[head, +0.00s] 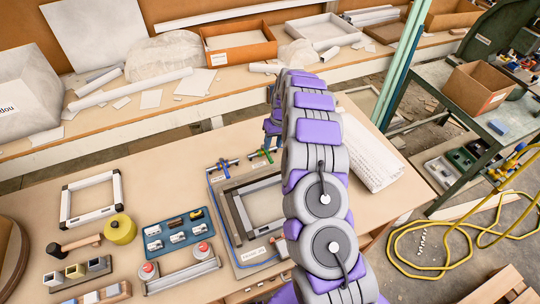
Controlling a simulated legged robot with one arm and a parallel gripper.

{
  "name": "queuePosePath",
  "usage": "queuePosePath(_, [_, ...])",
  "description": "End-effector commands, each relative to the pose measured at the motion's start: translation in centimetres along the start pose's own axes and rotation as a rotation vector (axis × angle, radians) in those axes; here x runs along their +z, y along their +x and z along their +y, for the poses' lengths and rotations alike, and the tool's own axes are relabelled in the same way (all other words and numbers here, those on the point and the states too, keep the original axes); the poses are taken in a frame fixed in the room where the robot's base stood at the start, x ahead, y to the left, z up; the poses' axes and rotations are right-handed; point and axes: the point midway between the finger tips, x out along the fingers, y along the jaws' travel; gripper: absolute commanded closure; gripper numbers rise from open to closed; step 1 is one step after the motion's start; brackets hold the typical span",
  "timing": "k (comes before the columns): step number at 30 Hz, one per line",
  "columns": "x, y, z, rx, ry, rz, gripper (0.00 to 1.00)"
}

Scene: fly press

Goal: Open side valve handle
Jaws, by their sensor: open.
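My gripper (271,130) is open at the far end of my purple and grey arm, partly hidden behind the arm. It is just above a small valve with a green handle (264,152). I cannot tell whether it touches this handle. A second valve with a blue handle (224,165) stands to the left, apart from the gripper. Both valves are at the back edge of a grey board (222,209) on the table. A blue line runs along the board's left side. Which of the two is the side valve I cannot tell.
A grey frame (236,221) lies on the board, partly behind my arm. To the left are a blue tray (173,231), a yellow roll (120,229) and a white frame (91,199). A back bench (180,96) holds boxes.

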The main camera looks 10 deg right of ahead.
Motion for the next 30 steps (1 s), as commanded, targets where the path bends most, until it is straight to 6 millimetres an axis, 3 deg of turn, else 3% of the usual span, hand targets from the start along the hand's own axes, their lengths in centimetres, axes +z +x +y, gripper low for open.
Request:
queuePosePath(6, [0.1,4.2,0.0,0.001,-0.002,-0.004,0.57])
queuePosePath(12, [0.0,6.3,0.0,0.001,-0.002,-0.001,0.57])
queuePosePath(24, [0.0,6.8,0.0,0.001,-0.002,0.0,0.57])
queuePosePath(30, [0.0,6.8,0.0,0.001,-0.002,0.0,0.76])
